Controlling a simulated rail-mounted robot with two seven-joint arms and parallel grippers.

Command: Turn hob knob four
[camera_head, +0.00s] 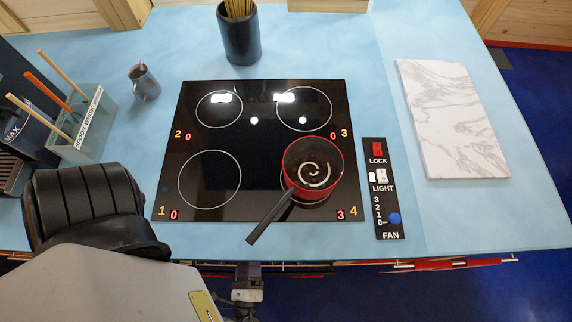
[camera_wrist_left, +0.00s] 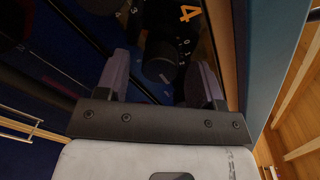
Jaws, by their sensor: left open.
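In the left wrist view, a dark round hob knob (camera_wrist_left: 158,70) with numbers around it and an orange 4 beside it sits between the two fingers of my left gripper (camera_wrist_left: 163,76). The fingers are apart, one on each side of the knob; I cannot tell whether either touches it. In the head view the knob is hidden below the counter's front edge. The black hob (camera_head: 250,155) shows a red 3 beside its orange 4, and red 0s beside 1, 2 and 3. My right gripper is not in view.
A red pan (camera_head: 313,180) stands on zone four, its dark handle (camera_head: 268,222) reaching past the hob's front edge. A switch panel (camera_head: 382,205) and a marble board (camera_head: 453,118) lie to the right.

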